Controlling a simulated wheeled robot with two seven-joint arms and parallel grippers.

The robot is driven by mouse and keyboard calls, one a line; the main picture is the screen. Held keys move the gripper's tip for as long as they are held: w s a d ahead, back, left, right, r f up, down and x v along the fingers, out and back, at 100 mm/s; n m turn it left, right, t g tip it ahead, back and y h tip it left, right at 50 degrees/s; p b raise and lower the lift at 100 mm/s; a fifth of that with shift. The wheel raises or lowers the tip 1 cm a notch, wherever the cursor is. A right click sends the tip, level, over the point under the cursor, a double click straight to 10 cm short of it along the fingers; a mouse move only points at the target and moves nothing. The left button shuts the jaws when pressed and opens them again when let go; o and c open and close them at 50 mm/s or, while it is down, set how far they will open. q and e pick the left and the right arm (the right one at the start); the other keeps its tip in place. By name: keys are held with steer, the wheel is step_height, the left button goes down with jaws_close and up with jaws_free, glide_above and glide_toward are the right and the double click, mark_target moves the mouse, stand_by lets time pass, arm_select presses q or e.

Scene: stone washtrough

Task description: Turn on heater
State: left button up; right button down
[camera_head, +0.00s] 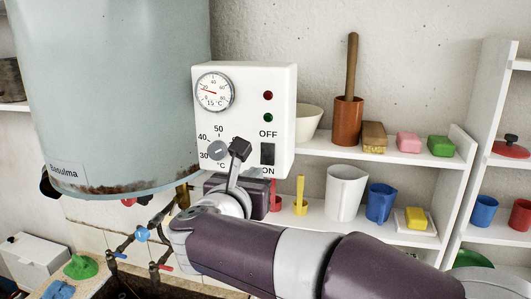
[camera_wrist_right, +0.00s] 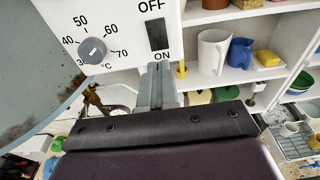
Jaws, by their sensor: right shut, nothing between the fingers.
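The heater is a pale blue tank (camera_head: 110,90) with a white control box (camera_head: 244,85) on its right side. The box carries a round gauge, a grey temperature knob (camera_head: 217,150), a red and a green light, and a dark rocker switch (camera_head: 268,154) between the labels OFF and ON. The knob (camera_wrist_right: 92,51) and the switch (camera_wrist_right: 157,34) also show in the right wrist view. My right gripper (camera_head: 240,150) is shut and empty, in front of the box between knob and switch. In the wrist view its fingertips (camera_wrist_right: 156,72) are just below the switch; contact cannot be told. My left gripper is not in view.
Shelves right of the box hold a brown pot (camera_head: 347,121) with a wooden handle, a white jug (camera_head: 345,192), a blue cup (camera_head: 381,203) and sponges. Pipes with valves (camera_head: 142,235) hang under the tank, above the trough.

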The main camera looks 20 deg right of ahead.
mark_target(267, 161)
steer(key=p+x, duration=0.3)
steer(key=x, duration=0.3)
steer(key=shift+w+d+r, duration=0.1)
steer(key=shift+w+r, duration=0.05)
steer(key=shift+r, duration=0.05)
steer(key=shift+w+d+f+p, duration=0.2)
steer(key=shift+w+d+p, duration=0.1)
steer(key=shift+w+p, duration=0.15)
steer(key=shift+s, duration=0.1)
